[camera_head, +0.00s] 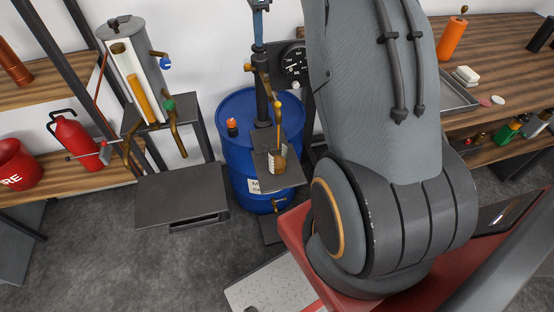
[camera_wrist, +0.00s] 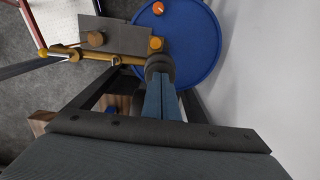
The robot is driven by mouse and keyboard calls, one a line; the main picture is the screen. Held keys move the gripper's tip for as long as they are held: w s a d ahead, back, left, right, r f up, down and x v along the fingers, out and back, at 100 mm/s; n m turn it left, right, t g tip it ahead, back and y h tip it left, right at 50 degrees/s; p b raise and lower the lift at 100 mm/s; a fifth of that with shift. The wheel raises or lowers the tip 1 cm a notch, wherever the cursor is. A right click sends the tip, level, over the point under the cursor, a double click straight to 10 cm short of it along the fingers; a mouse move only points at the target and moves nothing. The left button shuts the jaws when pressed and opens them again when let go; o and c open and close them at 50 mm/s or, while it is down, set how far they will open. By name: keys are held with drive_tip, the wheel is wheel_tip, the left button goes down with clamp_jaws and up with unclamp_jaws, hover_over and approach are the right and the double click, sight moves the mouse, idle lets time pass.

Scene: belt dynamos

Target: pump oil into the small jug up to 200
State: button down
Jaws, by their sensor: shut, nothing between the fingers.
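The small jug (camera_head: 278,160), brownish with a pale scale mark, stands upright on a dark plate (camera_head: 265,182) in front of the blue drum (camera_head: 238,150). Its round top (camera_wrist: 97,39) shows in the wrist view. Its oil level is too small to read. The pump (camera_head: 263,95) rises from the drum, with a brass spout (camera_head: 278,108) above the jug. My gripper (camera_head: 258,42) points down with its blue-grey fingers together, at the top of the pump. In the wrist view my gripper (camera_wrist: 161,84) meets the dark pump top (camera_wrist: 160,64); whether they touch is unclear.
A dial gauge (camera_head: 294,63) stands behind the pump; its reading is unclear. Left are a tank with a sight tube (camera_head: 138,80) and a low dark table (camera_head: 180,198). A wooden bench (camera_head: 490,50) is at right.

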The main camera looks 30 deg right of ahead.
drive_tip(key=shift+f, duration=0.25)
drive_tip(key=shift+r, duration=0.1)
wheel_tip(320, 180, up, 8)
drive_tip(key=p, duration=0.4)
drive_tip(key=shift+r, duration=0.25)
wheel_tip(320, 180, up, 8)
drive_tip(key=b, duration=0.2)
drive_tip(key=shift+b, duration=0.4)
drive_tip(key=shift+f, duration=0.1)
idle(0.5)
